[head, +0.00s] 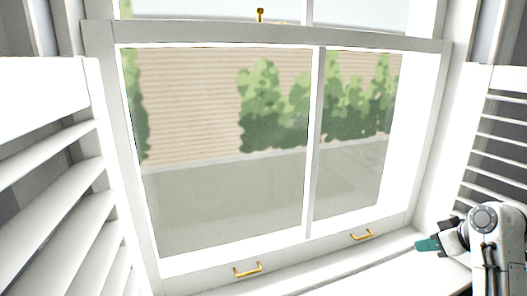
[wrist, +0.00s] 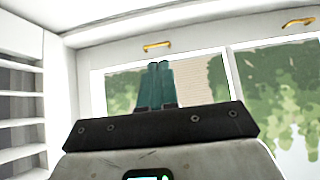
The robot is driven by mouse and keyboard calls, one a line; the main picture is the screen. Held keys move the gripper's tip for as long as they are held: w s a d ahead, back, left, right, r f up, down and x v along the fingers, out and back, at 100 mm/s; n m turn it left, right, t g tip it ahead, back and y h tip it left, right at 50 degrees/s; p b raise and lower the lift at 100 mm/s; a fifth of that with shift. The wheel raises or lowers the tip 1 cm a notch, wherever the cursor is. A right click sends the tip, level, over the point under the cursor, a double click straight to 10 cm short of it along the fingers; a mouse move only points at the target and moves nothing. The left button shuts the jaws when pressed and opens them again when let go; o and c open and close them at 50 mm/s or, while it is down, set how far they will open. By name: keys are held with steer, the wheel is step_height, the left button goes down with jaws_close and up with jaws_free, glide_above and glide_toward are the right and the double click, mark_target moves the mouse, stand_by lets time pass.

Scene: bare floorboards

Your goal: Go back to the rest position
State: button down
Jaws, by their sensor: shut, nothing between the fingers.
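My gripper (head: 428,244) shows at the lower right of the head view, near the right end of the window sill (head: 400,262). Its teal fingers point left, and it appears apart from the window. In the wrist view my gripper (wrist: 160,66) has its two teal fingers side by side, shut with nothing between them. A white sash window (head: 312,150) fills the middle of the head view. Its lower sash has two brass handles, the left one (head: 247,269) and the right one (head: 361,235). The lower sash appears to be down.
White louvred shutters stand folded open at the left (head: 60,190) and right (head: 500,130) of the window. The right shutter is close to my arm. A brass latch (head: 260,15) sits on the upper rail. The space before the panes is clear.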

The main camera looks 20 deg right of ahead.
steer(key=s+a+f+g, duration=0.1)
steer(key=s+a+f, duration=0.2)
steer(key=a+f, duration=0.3)
steer(key=s+a+f+m+g+y, duration=0.1)
steer(key=s+a+f+g, duration=0.15)
steer(key=a+f, duration=0.4)
steer(key=s+a+f, duration=0.4)
steer(key=a+f, duration=0.2)
steer(key=a, duration=0.1)
steer(key=s+a+f+g, duration=0.2)
steer(key=s+a+f, duration=0.1)
steer(key=s, duration=0.6)
steer(key=s+a+f+g+h, duration=0.1)
steer(key=s+a+f+g, duration=0.1)
steer(key=s, duration=0.8)
steer(key=shift+a+f+h, duration=0.3)
steer(key=shift+a+f, duration=0.4)
steer(key=shift+a, duration=0.15)
